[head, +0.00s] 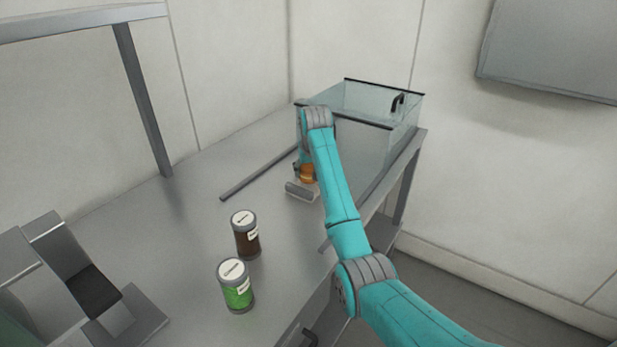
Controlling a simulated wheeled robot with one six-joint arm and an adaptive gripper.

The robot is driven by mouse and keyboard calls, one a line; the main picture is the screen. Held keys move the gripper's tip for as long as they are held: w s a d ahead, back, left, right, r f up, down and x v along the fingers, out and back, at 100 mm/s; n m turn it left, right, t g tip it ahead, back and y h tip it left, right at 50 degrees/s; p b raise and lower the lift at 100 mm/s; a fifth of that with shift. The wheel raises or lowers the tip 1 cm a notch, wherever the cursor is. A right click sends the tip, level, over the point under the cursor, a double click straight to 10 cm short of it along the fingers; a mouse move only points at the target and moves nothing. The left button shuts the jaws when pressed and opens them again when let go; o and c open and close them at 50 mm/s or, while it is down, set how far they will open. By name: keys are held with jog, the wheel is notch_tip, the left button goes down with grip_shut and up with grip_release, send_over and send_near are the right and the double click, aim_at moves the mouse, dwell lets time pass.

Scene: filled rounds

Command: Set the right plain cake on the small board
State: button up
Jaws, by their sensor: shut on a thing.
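An orange-brown cake (307,174) shows beside my forearm, partly hidden by it, near the right edge of the steel table. My gripper (305,164) points down from the wrist and is shut on this cake; its fingers are mostly hidden by the arm. A short grey slab with rounded ends (299,191), which may be the small board, shows just below the cake in the picture. I cannot tell whether the cake touches it. No second cake can be made out.
A glass case (372,104) with black edges stands behind my arm. A long grey bar (258,173) lies left of the gripper. A brown-filled jar (245,236) and a green-filled jar (236,287) stand nearer. A grey metal stand (80,275) is at lower left. The table between is clear.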

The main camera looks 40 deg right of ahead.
jog(key=shift+f, duration=1.25)
jog(key=shift+f, duration=0.1)
jog(key=o, duration=0.8)
jog(key=v, duration=1.2)
jog(key=shift+d, duration=0.1)
